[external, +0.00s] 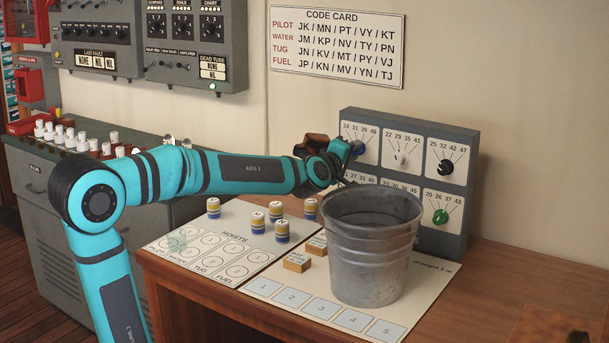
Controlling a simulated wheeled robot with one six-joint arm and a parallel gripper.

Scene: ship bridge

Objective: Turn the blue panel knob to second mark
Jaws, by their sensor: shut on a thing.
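The blue panel knob (358,146) is at the upper left of the grey panel (473,185), below the marks 24, 31, 39 and 46. My gripper (350,151) is at this knob and shut on it. The gripper and wrist hide much of the knob, and I cannot tell which mark its pointer faces.
The panel also has a white knob (401,157), a black knob (446,167) and a green knob (440,216). Several striped pieces and small wooden blocks (297,262) stand on the table. A code card (336,48) hangs above.

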